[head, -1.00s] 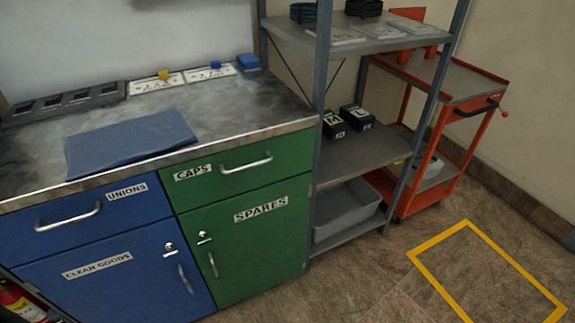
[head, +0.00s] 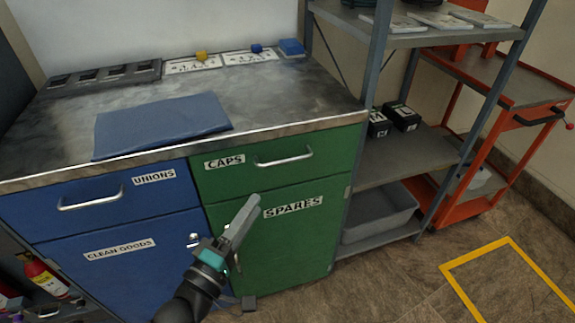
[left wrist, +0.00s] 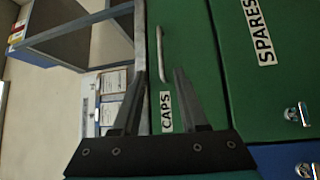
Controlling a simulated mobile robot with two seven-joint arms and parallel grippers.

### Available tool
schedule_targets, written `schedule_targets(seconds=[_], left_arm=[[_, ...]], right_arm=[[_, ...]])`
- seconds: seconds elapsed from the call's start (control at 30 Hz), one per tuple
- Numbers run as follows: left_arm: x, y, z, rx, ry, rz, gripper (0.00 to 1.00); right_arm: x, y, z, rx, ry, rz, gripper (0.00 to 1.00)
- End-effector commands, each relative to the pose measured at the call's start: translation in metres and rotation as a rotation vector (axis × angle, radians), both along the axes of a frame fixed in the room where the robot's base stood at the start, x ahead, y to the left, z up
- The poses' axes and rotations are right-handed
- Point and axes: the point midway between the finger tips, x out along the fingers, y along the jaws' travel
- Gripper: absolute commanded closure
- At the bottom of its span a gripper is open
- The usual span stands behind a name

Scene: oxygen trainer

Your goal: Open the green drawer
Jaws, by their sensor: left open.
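The green drawer (head: 231,178) labelled CAPS is shut, flush with the cabinet front under the worktop. Its silver bar handle (head: 284,157) is near the drawer's middle. In the left wrist view the drawer (left wrist: 182,55) appears turned sideways, with its handle (left wrist: 161,54) beyond the fingertips. My left gripper (head: 250,204) is in front of the green cabinet, below the drawer handle and apart from it. In the left wrist view its two fingers (left wrist: 160,75) are spread with nothing between them. My right gripper is not in view.
Below is the green SPARES door (head: 310,238). To the left are the blue UNIONS drawer (head: 95,205) and CLEAN GOODS door (head: 110,280). A blue mat (head: 165,125) lies on the worktop. A grey shelf rack (head: 415,165) and orange trolley (head: 470,212) stand right. A fire extinguisher (head: 42,275) is lower left.

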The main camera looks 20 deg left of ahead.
Motion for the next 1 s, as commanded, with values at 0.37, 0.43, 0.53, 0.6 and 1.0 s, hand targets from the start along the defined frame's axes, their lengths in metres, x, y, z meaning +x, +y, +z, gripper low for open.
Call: schedule_targets(seconds=[0.37, 0.43, 0.53, 0.6, 1.0], left_arm=[[0.065, -0.012, 0.008, 0.001, -0.004, 0.002, 0.57], [0.076, -0.015, 0.01, 0.001, -0.004, 0.002, 0.57], [0.091, -0.018, 0.011, 0.003, -0.003, 0.002, 0.57], [0.101, -0.02, 0.013, 0.002, -0.004, 0.001, 0.57], [0.126, -0.025, 0.016, 0.004, 0.0, 0.0, 0.57]], right_arm=[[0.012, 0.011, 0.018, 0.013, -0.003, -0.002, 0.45], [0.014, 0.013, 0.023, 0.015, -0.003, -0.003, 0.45], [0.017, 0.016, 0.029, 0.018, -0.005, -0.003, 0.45], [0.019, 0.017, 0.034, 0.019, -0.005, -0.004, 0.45], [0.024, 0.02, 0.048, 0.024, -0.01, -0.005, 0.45]])
